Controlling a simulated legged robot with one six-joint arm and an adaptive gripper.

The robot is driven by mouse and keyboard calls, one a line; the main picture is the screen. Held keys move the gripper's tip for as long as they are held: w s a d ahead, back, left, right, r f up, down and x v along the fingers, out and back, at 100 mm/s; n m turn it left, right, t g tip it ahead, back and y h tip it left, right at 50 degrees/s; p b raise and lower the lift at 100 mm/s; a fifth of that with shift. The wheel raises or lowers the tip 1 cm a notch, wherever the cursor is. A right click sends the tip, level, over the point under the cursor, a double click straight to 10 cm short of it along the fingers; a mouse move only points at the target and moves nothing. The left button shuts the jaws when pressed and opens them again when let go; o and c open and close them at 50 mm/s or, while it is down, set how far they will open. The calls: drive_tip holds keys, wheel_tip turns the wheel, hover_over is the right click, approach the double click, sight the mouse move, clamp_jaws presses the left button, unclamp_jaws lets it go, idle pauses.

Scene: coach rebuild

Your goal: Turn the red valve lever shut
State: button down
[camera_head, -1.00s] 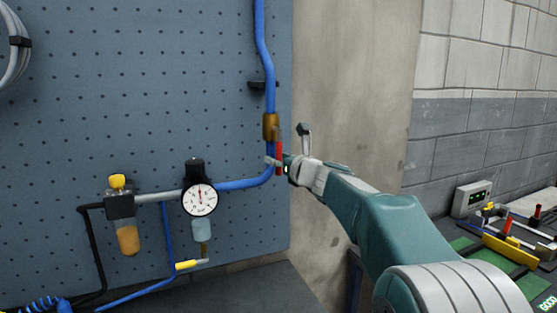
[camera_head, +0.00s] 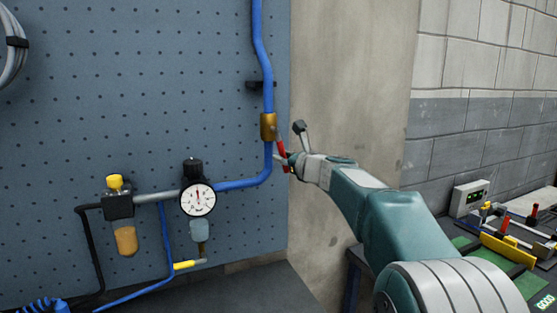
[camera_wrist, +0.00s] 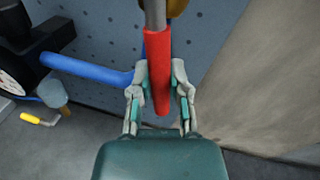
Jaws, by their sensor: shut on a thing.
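The red valve lever (camera_head: 281,150) hangs down from the brass valve (camera_head: 269,127) on the blue pipe, tilted with its lower end to the right. My gripper (camera_head: 285,163) is at the lever's lower part in the head view. In the wrist view the red lever (camera_wrist: 158,70) runs down between the two fingers of my gripper (camera_wrist: 160,92), which are shut on it from both sides. The brass valve is mostly cut off at the top of the wrist view.
A round gauge (camera_head: 198,199) and a filter bowl with a yellow knob (camera_head: 115,183) sit left on the pegboard (camera_head: 150,80). A concrete pillar (camera_head: 350,90) stands right of the board. A bench with several tools (camera_head: 505,245) is at far right.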

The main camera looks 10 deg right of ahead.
drive_tip(key=w+d+r+n+h, duration=0.1)
drive_tip(key=d+r+n+h, duration=0.2)
drive_tip(key=n, duration=0.9)
drive_tip(key=shift+d+r+n+g+h, duration=0.35)
drive_tip(key=shift+d+r, duration=0.75)
drive_tip(key=shift+r, duration=0.8)
drive_tip(key=c, duration=0.6)
unclamp_jaws()
drive_tip(key=shift+w+a, duration=0.1)
drive_tip(key=shift+r, duration=0.1)
drive_tip(key=v, duration=1.2)
